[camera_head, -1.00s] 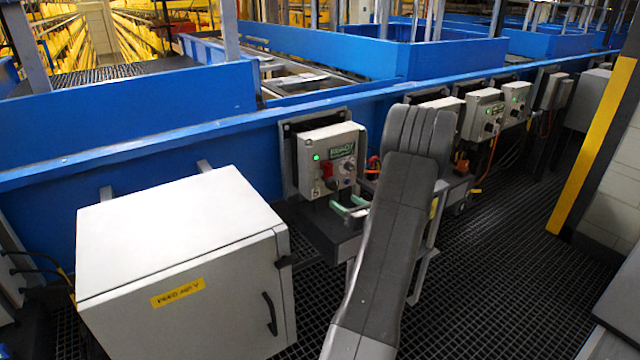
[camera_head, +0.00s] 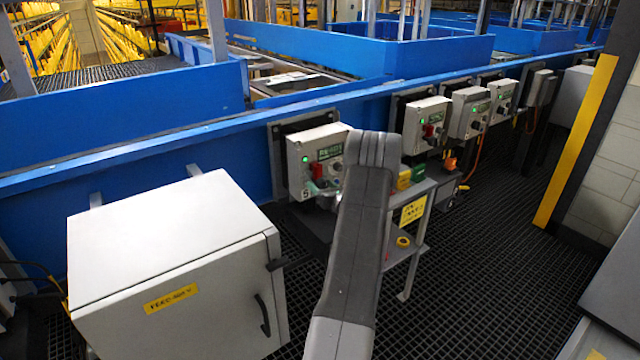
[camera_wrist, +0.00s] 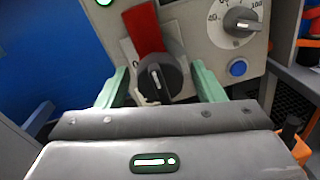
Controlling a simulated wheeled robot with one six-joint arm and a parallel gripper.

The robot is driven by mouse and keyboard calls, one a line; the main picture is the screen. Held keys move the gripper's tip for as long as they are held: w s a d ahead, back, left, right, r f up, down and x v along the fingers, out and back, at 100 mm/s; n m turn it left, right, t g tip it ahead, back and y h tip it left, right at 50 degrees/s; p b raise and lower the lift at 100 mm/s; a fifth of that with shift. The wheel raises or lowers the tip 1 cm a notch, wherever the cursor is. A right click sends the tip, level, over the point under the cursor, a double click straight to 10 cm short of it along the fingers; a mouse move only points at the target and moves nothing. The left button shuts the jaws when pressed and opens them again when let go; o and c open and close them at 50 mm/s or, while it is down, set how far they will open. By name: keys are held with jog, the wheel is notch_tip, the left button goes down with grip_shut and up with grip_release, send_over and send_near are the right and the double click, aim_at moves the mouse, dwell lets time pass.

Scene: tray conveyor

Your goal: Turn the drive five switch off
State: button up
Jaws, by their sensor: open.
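The drive five control box (camera_head: 297,150) is pale grey, with a 5 on its lower left corner and a lit green lamp. Its red switch (camera_head: 316,171) shows low on the front, just left of my arm. In the wrist view the switch is a black rotary knob (camera_wrist: 154,80) with a red piece (camera_wrist: 144,28) rising above it, leaning slightly left. A 0 mark is left of the knob. My gripper (camera_wrist: 160,84) is open, its green fingers on either side of the knob. I cannot tell whether they touch it.
A grey dial (camera_wrist: 242,20) and a blue button (camera_wrist: 238,67) are right of the switch. Similar boxes (camera_head: 426,125) line the blue conveyor rail to the right. A large grey cabinet (camera_head: 170,240) stands at front left. A small stand (camera_head: 410,215) is right of my arm.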

jog(key=shift+w+a, duration=0.4)
jog(key=shift+w, duration=0.2)
jog(key=c, duration=1)
jog(key=shift+o, duration=0.2)
